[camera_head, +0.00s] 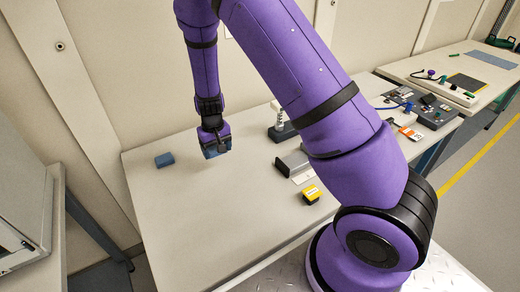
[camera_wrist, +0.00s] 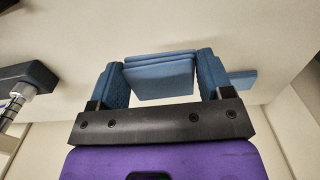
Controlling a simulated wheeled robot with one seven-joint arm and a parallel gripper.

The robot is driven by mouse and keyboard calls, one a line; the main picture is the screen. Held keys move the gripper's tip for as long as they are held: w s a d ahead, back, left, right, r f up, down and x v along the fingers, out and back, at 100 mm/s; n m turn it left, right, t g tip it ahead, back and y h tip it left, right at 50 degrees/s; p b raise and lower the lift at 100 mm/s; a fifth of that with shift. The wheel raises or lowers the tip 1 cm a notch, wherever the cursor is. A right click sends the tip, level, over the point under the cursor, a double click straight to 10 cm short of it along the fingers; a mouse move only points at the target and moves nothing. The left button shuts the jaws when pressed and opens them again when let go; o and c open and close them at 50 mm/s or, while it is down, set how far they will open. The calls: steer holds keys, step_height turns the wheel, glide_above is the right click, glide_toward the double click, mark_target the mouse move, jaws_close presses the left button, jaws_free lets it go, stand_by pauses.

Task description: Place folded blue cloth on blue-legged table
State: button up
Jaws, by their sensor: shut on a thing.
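My gripper (camera_head: 216,152) is shut on a folded blue cloth (camera_wrist: 158,78). In the wrist view the cloth shows as stacked flat layers between the two blue finger pads. In the head view the gripper hangs low over the back of the pale table (camera_head: 190,225); the cloth is mostly hidden there, and I cannot tell whether it touches the top. A second blue folded piece (camera_head: 164,160) lies on the table to the left of the gripper, and also shows in the wrist view (camera_wrist: 243,84). A blue-grey leg (camera_head: 432,154) shows below the table's right end.
A stand with a white column (camera_head: 279,122), a grey block (camera_head: 292,162) and a yellow-black box (camera_head: 312,195) are right of the gripper. Boxes and cables (camera_head: 425,108) crowd the right end. The table's left front is clear. Another table (camera_head: 455,72) stands behind right.

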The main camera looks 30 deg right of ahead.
glide_above(221, 174)
steer(key=f, duration=0.5)
steer(key=shift+a, duration=0.2)
steer(key=shift+d+f, duration=0.1)
steer(key=shift+f, duration=2.35)
steer(key=o, duration=0.9)
steer(key=shift+f, duration=0.15)
